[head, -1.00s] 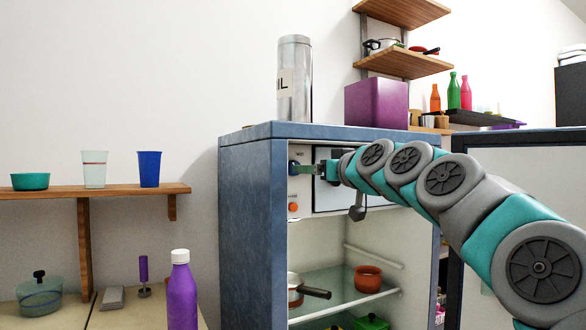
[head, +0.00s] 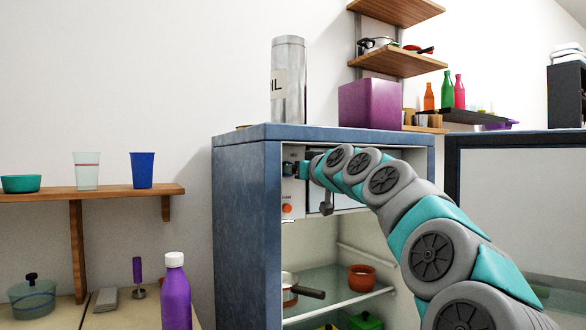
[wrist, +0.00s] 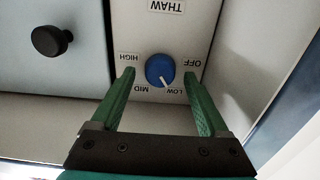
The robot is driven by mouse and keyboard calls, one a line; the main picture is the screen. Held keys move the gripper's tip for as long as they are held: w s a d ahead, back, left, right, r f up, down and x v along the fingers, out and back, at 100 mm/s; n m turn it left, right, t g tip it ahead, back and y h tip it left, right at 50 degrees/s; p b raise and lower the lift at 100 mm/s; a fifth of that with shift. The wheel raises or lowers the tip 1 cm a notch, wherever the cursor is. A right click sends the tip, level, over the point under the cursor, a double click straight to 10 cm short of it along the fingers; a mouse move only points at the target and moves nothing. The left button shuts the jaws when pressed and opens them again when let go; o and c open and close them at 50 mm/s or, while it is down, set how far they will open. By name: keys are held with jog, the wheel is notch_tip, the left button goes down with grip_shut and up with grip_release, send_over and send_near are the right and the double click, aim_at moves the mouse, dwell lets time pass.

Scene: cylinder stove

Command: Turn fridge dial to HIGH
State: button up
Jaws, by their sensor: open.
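The fridge dial (wrist: 160,70) is a round blue knob with a white pointer mark. In the wrist view the panel is upside down. The pointer aims down, between MID and LOW and nearer LOW. The HIGH label (wrist: 130,57) is left of the dial and OFF is right of it. My gripper (wrist: 159,74) is open with green fingers, one on each side of the dial, with gaps showing at both sides. In the head view my gripper (head: 303,168) is at the fridge's (head: 240,220) upper left inside, and the dial is small there.
An orange knob (head: 287,208) is just below the dial. A black round knob (wrist: 52,40) is on the pale panel beside it. The fridge's open door (head: 515,200) stands right of my arm. A metal canister (head: 289,85) stands on top. A pot (head: 290,288) sits on the shelf inside.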

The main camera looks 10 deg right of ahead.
jog(key=shift+c, duration=0.2)
grip_shut()
dwell(0.4)
jog(key=shift+m, duration=0.4)
jog(key=shift+d+f+m+p, duration=0.1)
jog(key=shift+f+m+p, duration=0.1)
jog(key=shift+m, duration=4.3)
jog(key=shift+f+m+p, duration=0.1)
jog(key=shift+m+p, duration=0.05)
jog(key=shift+m, duration=4.35)
jog(key=shift+d+f+m+p, duration=0.1)
jog(key=shift+m+p, duration=0.1)
jog(key=shift+m, duration=4.3)
